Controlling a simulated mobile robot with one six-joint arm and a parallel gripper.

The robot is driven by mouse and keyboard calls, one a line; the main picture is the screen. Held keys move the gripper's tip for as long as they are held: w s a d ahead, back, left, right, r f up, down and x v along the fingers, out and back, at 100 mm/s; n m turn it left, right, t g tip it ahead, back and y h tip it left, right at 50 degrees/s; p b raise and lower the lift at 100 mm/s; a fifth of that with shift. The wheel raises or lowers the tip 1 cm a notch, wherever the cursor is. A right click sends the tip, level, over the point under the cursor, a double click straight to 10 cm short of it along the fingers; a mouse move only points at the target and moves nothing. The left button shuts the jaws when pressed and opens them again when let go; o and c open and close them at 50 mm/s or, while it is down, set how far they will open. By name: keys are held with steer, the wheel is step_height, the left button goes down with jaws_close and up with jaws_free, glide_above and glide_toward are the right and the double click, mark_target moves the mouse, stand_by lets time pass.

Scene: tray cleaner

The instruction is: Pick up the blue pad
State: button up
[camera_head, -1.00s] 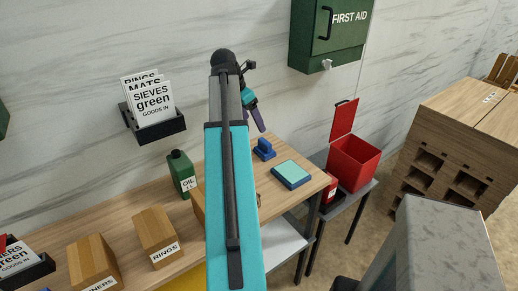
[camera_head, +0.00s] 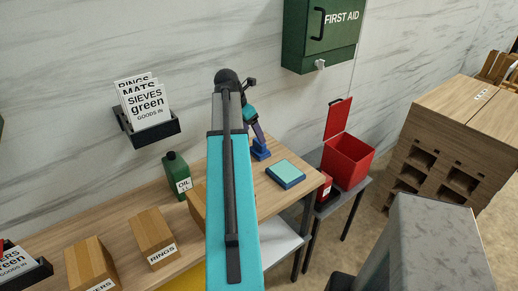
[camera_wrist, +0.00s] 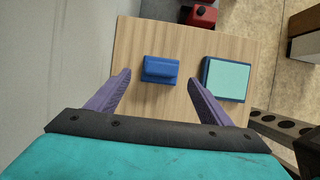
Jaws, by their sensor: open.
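The blue pad (camera_wrist: 160,70), a small blue block with a raised grip bar, lies on the wooden table. In the head view the blue pad (camera_head: 260,150) sits near the table's right end, partly covered by my gripper. My gripper (camera_wrist: 158,80) is open and empty, with one purple finger on each side of the pad in the wrist view. In the head view my gripper (camera_head: 258,136) is just above the pad; I cannot tell the exact gap.
A flat blue block with a light teal top (camera_wrist: 226,78) lies right of the pad, near the right finger. A green oil can (camera_head: 177,177) and cardboard boxes (camera_head: 152,236) stand farther left. A red bin (camera_head: 347,160) stands beyond the table's right end.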

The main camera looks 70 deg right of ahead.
mark_target(259, 148)
steer(key=shift+x, duration=1.05)
steer(key=shift+s, duration=0.1)
steer(key=shift+p+x, duration=0.9)
steer(key=shift+x, duration=0.3)
steer(key=shift+p+x, duration=0.35)
steer(key=shift+x, duration=1.05)
steer(key=shift+s+d+r, duration=0.15)
steer(key=c, duration=1.1)
